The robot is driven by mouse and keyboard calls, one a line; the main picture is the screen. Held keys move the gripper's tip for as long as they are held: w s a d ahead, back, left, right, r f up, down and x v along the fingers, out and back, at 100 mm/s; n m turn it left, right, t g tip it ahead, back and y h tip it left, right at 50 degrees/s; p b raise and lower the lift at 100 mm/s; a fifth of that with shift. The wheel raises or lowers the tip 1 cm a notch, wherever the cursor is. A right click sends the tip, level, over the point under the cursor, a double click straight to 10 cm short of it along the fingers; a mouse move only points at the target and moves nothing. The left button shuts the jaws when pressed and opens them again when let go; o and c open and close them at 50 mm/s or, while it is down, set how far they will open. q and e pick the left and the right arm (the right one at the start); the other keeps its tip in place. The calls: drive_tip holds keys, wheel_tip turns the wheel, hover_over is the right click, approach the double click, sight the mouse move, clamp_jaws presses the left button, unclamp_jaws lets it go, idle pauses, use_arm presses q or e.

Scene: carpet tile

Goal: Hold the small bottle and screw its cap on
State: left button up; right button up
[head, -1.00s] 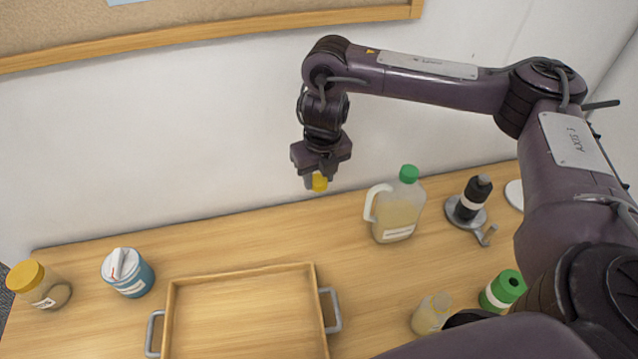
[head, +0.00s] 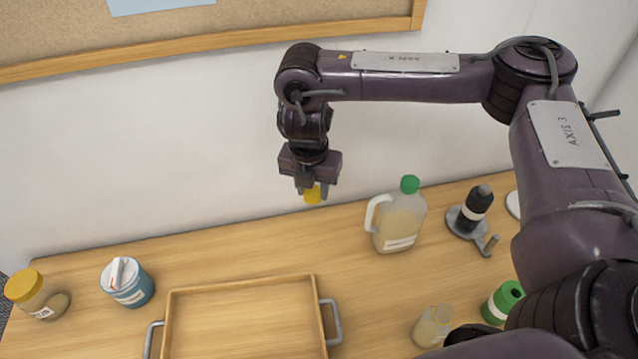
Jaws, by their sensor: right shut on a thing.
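My right gripper (head: 312,190) is shut on a yellow cap (head: 312,196), held in the air above the back of the table, left of the jug. A small bottle (head: 433,327) with pale yellowish contents stands uncapped near the front right of the table. A dark part of my arm hides some of its lower right side. The cap is well apart from the bottle, up and to the left of it. My left gripper is not in view.
A wooden tray (head: 172,318) with grey handles lies at front centre. A green-capped jug (head: 400,222), a black bottle on a grey stand (head: 476,208) and a green container (head: 502,301) are at right. A blue tub (head: 128,284) and yellow-lidded jar (head: 38,295) stand at left.

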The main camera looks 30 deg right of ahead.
drive_tip(key=m, duration=0.2)
drive_tip(key=a+m, duration=0.1)
drive_tip(key=m, duration=0.2)
drive_tip(key=r+m, duration=0.1)
drive_tip(key=m, duration=0.1)
drive_tip(key=shift+s+a+m+g, duration=0.3)
drive_tip(key=shift+s+g, duration=0.05)
drive_tip(key=shift+g, duration=0.05)
drive_tip(key=m, duration=0.6)
drive_tip(key=s+a+r+m+g, duration=0.1)
drive_tip(key=m, duration=0.6)
drive_tip(key=s+a+r+m+y+b, duration=0.1)
drive_tip(key=m, duration=0.5)
drive_tip(key=shift+s+m+g, duration=0.2)
drive_tip(key=shift+m+g, duration=0.1)
drive_tip(key=shift+m, duration=0.1)
